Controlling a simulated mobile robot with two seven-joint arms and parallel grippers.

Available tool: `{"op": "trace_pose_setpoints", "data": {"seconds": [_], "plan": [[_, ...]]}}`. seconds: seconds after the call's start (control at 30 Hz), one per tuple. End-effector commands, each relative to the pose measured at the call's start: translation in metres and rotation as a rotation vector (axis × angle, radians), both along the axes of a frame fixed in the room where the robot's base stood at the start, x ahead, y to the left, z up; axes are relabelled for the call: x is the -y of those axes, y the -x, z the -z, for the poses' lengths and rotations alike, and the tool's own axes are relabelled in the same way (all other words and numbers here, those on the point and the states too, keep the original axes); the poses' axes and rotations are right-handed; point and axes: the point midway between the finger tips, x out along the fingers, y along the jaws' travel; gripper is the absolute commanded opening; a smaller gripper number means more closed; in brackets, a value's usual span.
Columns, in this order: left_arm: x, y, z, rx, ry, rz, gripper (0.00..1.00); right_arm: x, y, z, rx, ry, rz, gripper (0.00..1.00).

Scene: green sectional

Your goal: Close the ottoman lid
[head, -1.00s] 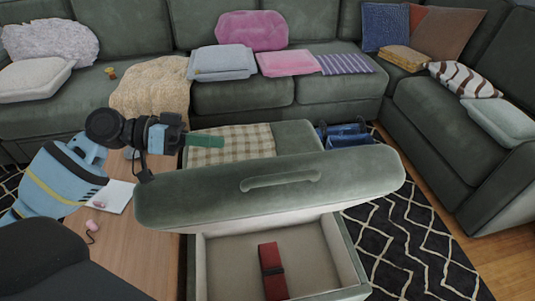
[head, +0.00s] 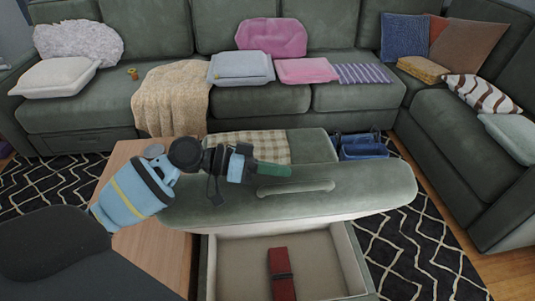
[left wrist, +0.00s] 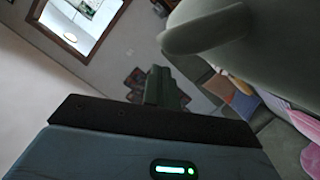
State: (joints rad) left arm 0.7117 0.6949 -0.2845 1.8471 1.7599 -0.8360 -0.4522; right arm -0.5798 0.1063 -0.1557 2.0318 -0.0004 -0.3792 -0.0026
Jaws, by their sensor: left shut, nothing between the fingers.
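The green ottoman (head: 357,262) stands in front of me with its box open. Its lid (head: 380,190) is raised and tilted above the box, with a long handle (head: 296,189) on the side facing me. A red folded item with a dark band (head: 281,272) lies inside. My left gripper (head: 288,170) is shut and empty. In the head view it overlaps the lid's upper edge, just above the handle's left end; I cannot tell whether it touches. In the left wrist view its fingers (left wrist: 163,88) are left of and below the lid (left wrist: 275,25). My right gripper is out of view.
A wooden table (head: 150,245) stands left of the ottoman. Behind the lid are a plaid cloth (head: 265,141) and blue bags or shoes (head: 362,148). A green sectional (head: 265,98) with pillows runs along the back and right. Patterned rug (head: 425,250) lies open at right.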

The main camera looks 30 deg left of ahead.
Motion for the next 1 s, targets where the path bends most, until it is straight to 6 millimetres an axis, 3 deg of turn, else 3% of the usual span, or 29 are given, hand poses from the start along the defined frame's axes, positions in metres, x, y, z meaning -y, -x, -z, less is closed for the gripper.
{"op": "trace_pose_setpoints", "data": {"seconds": [0.2, 0.67, 0.87, 1.0], "plan": [[0.003, 0.005, 0.011, -0.001, 0.001, 0.001, 0.00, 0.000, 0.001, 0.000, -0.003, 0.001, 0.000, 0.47], [0.005, 0.008, 0.014, 0.004, -0.003, 0.001, 0.00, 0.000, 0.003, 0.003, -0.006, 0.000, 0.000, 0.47], [0.017, 0.026, 0.030, 0.038, -0.028, 0.003, 0.00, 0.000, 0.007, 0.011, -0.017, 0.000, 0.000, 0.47], [0.032, 0.049, 0.053, 0.086, -0.063, 0.006, 0.00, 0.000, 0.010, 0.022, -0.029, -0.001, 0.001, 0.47]]}}
